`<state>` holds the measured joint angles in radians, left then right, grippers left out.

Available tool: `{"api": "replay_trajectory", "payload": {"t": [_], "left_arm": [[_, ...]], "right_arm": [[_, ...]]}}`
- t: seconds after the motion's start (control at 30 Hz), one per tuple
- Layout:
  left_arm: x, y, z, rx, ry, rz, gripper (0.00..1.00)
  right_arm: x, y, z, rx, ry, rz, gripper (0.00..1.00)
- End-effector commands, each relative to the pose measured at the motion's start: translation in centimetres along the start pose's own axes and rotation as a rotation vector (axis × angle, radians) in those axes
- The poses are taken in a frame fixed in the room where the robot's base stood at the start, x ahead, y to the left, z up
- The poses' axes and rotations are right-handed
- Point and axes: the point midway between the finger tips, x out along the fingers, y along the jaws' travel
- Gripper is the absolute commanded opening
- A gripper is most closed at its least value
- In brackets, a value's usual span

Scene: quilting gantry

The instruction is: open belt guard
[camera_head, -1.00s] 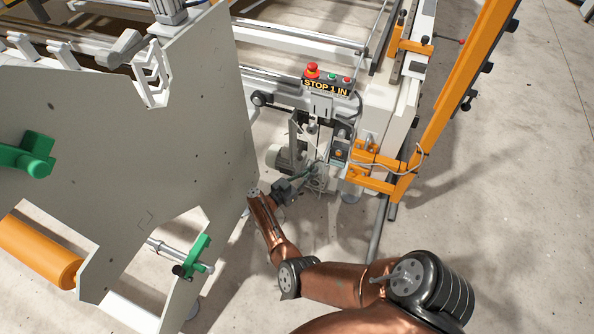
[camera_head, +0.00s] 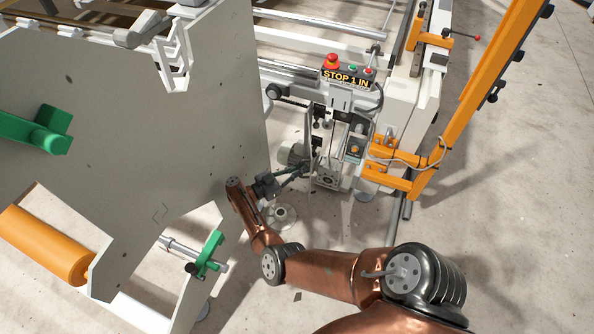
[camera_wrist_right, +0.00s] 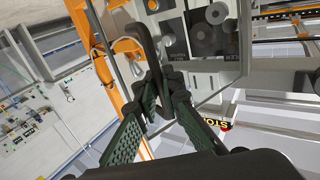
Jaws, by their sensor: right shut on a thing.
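The belt guard (camera_head: 309,132) shows in the head view as a narrow grey plate seen nearly edge-on, standing out at the left of the small drive unit below the STOP 1 IN sign. The drive housing beside it is exposed, and round dark pulleys (camera_wrist_right: 206,37) show in the right wrist view. My right gripper (camera_head: 297,172) is at the guard's lower front. In the wrist view its green-padded fingers (camera_wrist_right: 162,85) are shut around a black handle bar (camera_wrist_right: 146,45), which looks like the guard's. The fingertips partly hide the grip. My left gripper is not in view.
A large grey side plate (camera_head: 130,130) stands close at the left of my right arm. The control box with a red stop button (camera_head: 332,62) is above the drive unit. An orange frame (camera_head: 408,182) with a cable stands at its right. Open floor lies at the front right.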

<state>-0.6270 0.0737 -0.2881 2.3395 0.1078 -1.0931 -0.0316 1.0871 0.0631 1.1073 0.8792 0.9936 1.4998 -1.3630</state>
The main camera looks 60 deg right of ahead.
Motion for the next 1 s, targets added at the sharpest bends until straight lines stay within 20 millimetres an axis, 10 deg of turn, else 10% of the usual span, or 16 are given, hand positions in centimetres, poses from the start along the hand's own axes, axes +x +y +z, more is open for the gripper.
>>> {"api": "replay_trajectory", "payload": {"t": [1.0], "left_arm": [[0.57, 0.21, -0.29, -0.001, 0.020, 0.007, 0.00]], "right_arm": [[0.59, -0.16, 0.05, -0.001, -0.002, 0.018, 0.14]]}}
